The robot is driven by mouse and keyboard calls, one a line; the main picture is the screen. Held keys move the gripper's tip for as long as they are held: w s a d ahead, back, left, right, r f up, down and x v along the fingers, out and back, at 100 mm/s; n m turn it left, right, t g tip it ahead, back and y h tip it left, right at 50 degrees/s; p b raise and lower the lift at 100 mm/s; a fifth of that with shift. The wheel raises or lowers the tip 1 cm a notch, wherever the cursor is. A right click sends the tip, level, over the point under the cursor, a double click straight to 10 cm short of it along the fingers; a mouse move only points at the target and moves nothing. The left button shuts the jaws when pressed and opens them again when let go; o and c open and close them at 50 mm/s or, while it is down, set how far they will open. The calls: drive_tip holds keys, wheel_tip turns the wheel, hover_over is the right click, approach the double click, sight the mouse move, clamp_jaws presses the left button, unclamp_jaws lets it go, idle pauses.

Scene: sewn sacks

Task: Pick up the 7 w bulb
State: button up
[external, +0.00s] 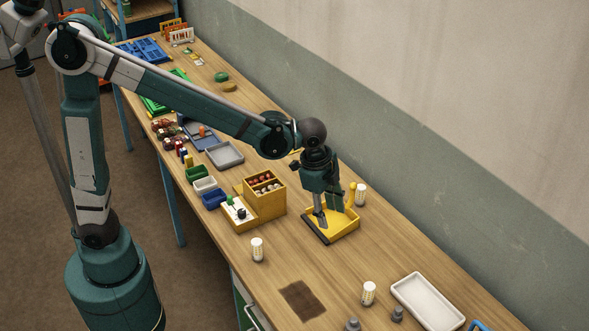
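Several white cylinders with grey bases look like bulbs. One stands at the near left of the table (257,249), one near the white tray (369,292), and one behind my gripper by the wall side (361,195). Their markings are too small to read, so I cannot tell which is the 7 w bulb. My gripper (327,218) points down over a shallow yellow tray (348,233). Its fingers partly hide the tray's inside. I cannot tell whether they are open or hold anything.
A wooden organiser (265,198) stands left of my gripper, with small bins (205,185) beyond it. A white tray (428,302) lies at the front right, near small grey objects (397,314). A dark brown patch (302,299) lies on otherwise clear wood.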

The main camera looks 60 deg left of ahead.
sight(371, 286)
drive_tip(key=d+f+m+p, duration=0.1)
drive_tip(key=d+f+m, duration=0.1)
drive_tip(key=d, duration=0.4)
drive_tip(key=w+d+f+m+g+p, duration=0.1)
drive_tip(key=d+f+m+p, duration=0.1)
drive_tip(key=d+f, duration=0.2)
drive_tip(key=w+d+f+m+g+p, duration=0.1)
drive_tip(key=d+f, duration=0.3)
drive_tip(key=d, duration=0.6)
drive_tip(key=shift+d+f+m+y+p, duration=0.1)
drive_tip(key=shift+d+m+y+p, duration=0.05)
drive_tip(key=shift+m+y+p, duration=0.35)
drive_tip(key=shift+d+f, duration=0.35)
drive_tip(key=shift+d, duration=0.1)
drive_tip(key=shift+s+f, duration=0.1)
drive_tip(key=shift+f, duration=1.3)
drive_tip(key=shift+s+a+f, duration=0.1)
drive_tip(key=shift+f, duration=1.2)
drive_tip(key=shift+s+a+f, duration=0.1)
drive_tip(key=shift+f, duration=1.2)
